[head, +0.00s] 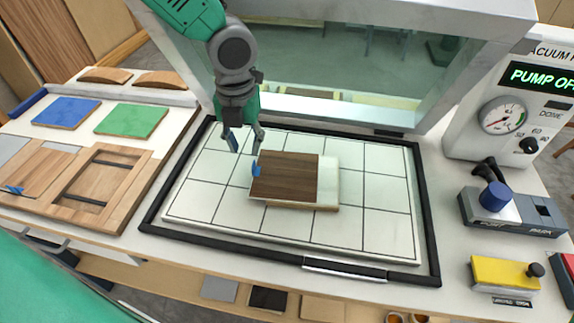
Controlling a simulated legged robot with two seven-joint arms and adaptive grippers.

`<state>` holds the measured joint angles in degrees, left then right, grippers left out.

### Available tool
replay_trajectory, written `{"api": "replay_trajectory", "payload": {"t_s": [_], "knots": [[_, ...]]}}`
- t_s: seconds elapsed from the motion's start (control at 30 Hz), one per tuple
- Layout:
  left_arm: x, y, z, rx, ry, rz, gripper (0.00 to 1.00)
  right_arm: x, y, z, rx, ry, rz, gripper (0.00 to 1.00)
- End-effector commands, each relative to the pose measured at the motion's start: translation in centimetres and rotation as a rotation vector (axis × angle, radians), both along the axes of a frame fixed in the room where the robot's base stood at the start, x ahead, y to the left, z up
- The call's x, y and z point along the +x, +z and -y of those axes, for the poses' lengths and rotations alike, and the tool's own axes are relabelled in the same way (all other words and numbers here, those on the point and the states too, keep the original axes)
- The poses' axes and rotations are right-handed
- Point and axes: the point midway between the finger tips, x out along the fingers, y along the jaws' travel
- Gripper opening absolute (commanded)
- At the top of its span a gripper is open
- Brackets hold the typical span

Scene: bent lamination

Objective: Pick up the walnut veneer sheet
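The walnut veneer sheet (287,176) is a dark brown rectangle on the gridded white bed. It lies on top of a paler piece (328,186) that shows along its right and lower edges. A small blue tab (255,168) is at the sheet's left edge. My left gripper (245,147) comes down from above, just beyond the sheet's upper-left corner. Its fingers are apart with nothing visible between them. Whether the nearer finger touches the tab or the sheet cannot be told. My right gripper is not in view.
A black frame (430,220) surrounds the bed, with a raised clear-panelled lid (340,65) behind. Blue (66,111) and green (131,120) squares and wooden frames lie left. A vacuum unit (500,115) reading "PUMP OF…" and a yellow block (505,272) stand right. The bed around the sheet is clear.

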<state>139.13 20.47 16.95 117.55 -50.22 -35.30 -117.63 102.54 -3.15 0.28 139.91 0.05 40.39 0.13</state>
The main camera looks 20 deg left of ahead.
Motion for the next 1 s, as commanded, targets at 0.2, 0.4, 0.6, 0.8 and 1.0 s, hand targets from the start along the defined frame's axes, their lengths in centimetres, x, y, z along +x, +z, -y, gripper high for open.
{"api": "replay_trajectory", "payload": {"t_s": [0.2,0.4,0.6,0.8,1.0], "knots": [[0.3,-3.1,0.7,0.004,0.000,-0.007,0.27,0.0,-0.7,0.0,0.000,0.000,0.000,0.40],[0.3,-5.6,0.8,0.002,0.000,-0.002,0.27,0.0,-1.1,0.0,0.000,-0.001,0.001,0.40],[0.3,-6.0,0.6,0.000,0.001,0.000,0.27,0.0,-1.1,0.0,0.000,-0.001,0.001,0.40],[0.4,-6.0,0.7,0.000,0.001,0.000,0.00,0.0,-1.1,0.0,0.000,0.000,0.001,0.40],[0.4,-6.0,0.8,0.001,0.001,0.000,0.00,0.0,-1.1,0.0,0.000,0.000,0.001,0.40]]}}
